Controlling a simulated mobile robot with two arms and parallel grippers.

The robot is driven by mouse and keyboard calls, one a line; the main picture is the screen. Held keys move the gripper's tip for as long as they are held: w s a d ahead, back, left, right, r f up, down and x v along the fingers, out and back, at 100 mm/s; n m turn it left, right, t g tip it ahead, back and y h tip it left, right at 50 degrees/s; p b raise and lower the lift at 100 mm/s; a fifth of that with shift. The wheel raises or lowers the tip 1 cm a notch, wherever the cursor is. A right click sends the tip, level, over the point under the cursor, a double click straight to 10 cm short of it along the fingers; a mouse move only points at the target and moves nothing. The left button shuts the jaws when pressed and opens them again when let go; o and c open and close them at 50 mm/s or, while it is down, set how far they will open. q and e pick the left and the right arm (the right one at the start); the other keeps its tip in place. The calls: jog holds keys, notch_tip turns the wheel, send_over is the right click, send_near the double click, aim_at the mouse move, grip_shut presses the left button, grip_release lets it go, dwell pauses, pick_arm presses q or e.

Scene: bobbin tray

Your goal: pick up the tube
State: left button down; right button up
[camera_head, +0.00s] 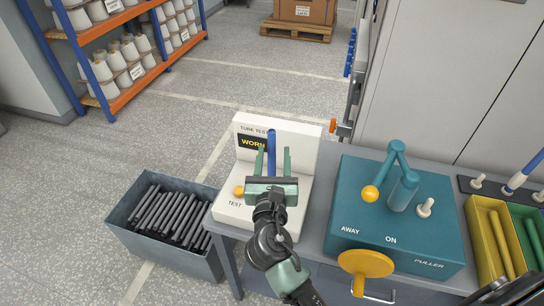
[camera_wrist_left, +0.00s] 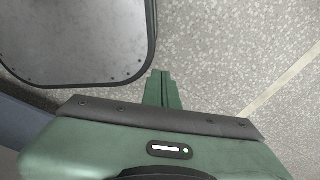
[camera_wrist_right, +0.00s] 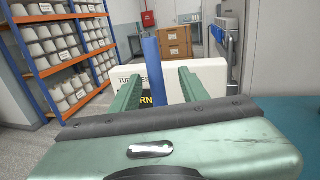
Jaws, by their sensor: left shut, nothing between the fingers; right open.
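The blue tube (camera_head: 271,150) stands upright at the white tube tester (camera_head: 305,135), which has a dark label reading "WORN". My right gripper (camera_head: 273,150) is open, its two green fingers on either side of the tube. In the right wrist view, the tube (camera_wrist_right: 152,70) shows between the fingers (camera_wrist_right: 160,80), closer to the left one. I cannot tell whether it touches a finger. The tube's lower end is hidden by the gripper. My left gripper (camera_wrist_left: 161,78) is shut and empty, seen only in its wrist view, with floor beyond it.
A teal puller box (camera_head: 345,215) with a lever and yellow knobs stands right of the tester. A grey bin (camera_head: 125,215) of dark tubes stands left. Yellow (camera_head: 477,225) and green (camera_head: 517,215) trays are at far right. Racks of bobbins (camera_head: 110,30) stand behind.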

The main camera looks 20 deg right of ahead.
aim_at(272, 150)
jog(key=x, duration=0.1)
jog(key=p+x, duration=0.1)
jog(key=x, duration=0.1)
jog(key=shift+w+a, duration=0.15)
jog(key=shift+w, duration=0.15)
jog(key=shift+x, duration=1.2)
jog(key=shift+w+f, duration=0.2)
jog(key=shift+w, duration=0.1)
grip_shut()
pick_arm(q)
jog(key=shift+s+a+r, duration=0.2)
jog(key=shift+s+r, duration=0.55)
jog(key=shift+s, duration=0.2)
